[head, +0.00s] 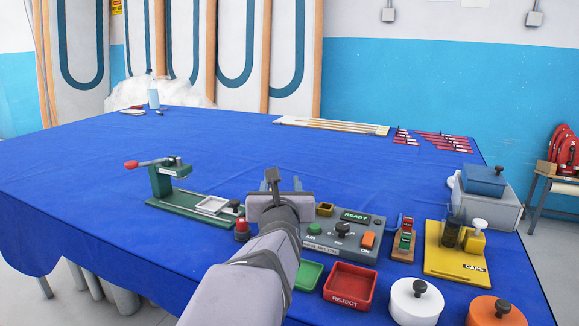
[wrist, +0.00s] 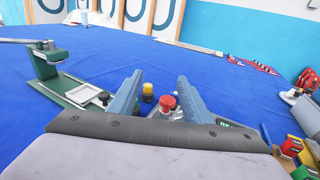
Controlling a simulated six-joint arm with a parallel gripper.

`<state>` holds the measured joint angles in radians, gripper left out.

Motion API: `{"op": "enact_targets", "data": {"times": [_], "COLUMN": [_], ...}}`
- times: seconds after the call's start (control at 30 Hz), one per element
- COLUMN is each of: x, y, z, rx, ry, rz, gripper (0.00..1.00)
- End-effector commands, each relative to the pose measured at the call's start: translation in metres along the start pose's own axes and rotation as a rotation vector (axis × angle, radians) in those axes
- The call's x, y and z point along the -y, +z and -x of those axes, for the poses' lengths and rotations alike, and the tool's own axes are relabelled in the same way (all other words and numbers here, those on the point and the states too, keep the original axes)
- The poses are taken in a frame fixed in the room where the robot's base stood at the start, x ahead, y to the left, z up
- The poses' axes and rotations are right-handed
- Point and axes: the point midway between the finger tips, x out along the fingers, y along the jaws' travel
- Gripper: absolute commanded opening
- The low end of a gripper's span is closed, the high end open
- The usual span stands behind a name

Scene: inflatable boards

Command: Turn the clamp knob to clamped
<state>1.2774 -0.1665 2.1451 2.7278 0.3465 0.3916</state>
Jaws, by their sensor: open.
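My gripper (head: 274,181) is open and empty above the table. In the wrist view its two blue-grey fingers (wrist: 160,82) stand apart. A red knob (wrist: 167,103) and a small yellow-topped piece (wrist: 147,91) show between them, beyond and apart from the fingers. A grey panel (head: 318,243) carries another black knob (head: 342,228). I cannot tell which is the clamp knob or its setting.
The panel reads READY, beside an orange switch (head: 367,240). In front are a green tray (head: 308,275), a red REJECT tray (head: 349,286) and white (head: 416,301) and orange (head: 495,311) lidded pots. A yellow CAPS stand (head: 455,262) is right. The blue tabletop (head: 100,150) is clear at left.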

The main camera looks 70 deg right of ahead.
Motion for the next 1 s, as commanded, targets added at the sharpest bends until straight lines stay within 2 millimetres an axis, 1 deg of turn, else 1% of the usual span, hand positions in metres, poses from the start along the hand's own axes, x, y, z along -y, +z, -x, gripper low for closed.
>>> {"op": "enact_targets", "data": {"times": [0.03, 0.17, 0.3, 0.47, 0.57, 0.73, 0.87, 1.0], "x": [-0.004, -0.011, -0.021, -0.038, -0.053, -0.087, -0.113, -0.135], "y": [0.018, 0.032, 0.05, 0.072, 0.085, 0.107, 0.109, 0.103], "z": [-0.003, -0.014, -0.026, -0.042, -0.051, -0.066, -0.071, -0.071], "rx": [-0.025, -0.071, -0.112, -0.157, -0.181, -0.2, -0.196, -0.183], "ry": [0.008, 0.024, 0.045, 0.102, 0.159, 0.309, 0.448, 0.596], "rz": [-0.003, -0.007, -0.001, 0.087, 0.187, 0.445, 0.676, 0.919], "gripper": [0.44, 0.44, 0.44, 0.44, 0.44, 0.44, 0.44, 0.44]}}
